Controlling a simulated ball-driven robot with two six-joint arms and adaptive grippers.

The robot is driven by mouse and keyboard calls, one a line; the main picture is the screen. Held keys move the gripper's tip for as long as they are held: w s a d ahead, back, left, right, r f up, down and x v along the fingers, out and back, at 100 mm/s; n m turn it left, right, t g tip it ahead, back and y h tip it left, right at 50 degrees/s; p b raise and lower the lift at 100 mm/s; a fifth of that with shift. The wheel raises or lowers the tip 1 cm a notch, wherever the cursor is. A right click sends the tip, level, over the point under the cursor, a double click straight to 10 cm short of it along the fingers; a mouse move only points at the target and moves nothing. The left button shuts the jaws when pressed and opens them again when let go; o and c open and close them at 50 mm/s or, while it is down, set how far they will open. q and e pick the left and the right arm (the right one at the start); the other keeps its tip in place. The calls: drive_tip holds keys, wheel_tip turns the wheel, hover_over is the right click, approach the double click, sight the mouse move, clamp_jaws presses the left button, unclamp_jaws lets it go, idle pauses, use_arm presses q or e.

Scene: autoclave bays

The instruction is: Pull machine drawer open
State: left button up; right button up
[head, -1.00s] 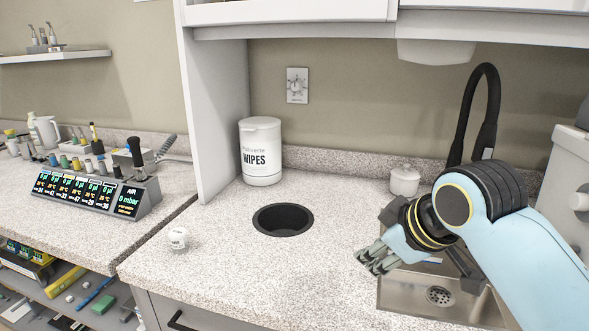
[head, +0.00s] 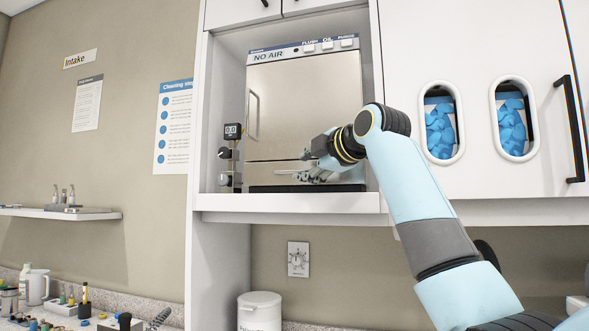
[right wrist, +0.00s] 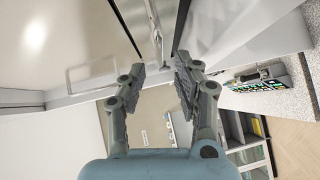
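The machine (head: 303,110) is a steel-fronted unit in a white cabinet bay. Its flat front shows closed, with a horizontal seam low down and a slim bar handle (head: 253,115) at the left. A bar handle also shows in the right wrist view (right wrist: 92,68), left of the fingers. My right gripper (head: 302,165) is in front of the machine's lower part and hides some of it. Whether the fingers touch the machine cannot be told. My left gripper is not in view.
A small gauge with valves (head: 231,155) stands left of the machine in the bay. The bay's white shelf edge (head: 290,203) runs below. Cabinet doors with glove windows (head: 514,118) are at the right. A white wipes tub (head: 259,310) stands below on the counter.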

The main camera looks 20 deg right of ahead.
sight(296, 171)
drive_tip(key=p+x, duration=0.1)
drive_tip(key=x, duration=0.3)
drive_tip(key=shift+w+a+r, duration=0.1)
drive_tip(key=shift+w, duration=0.2)
drive_tip(key=shift+w+a+f+p, duration=0.1)
drive_tip(key=shift+w+f+p, duration=0.15)
drive_tip(key=shift+w, duration=0.4)
clamp_jaws()
drive_tip(key=shift+r, duration=0.1)
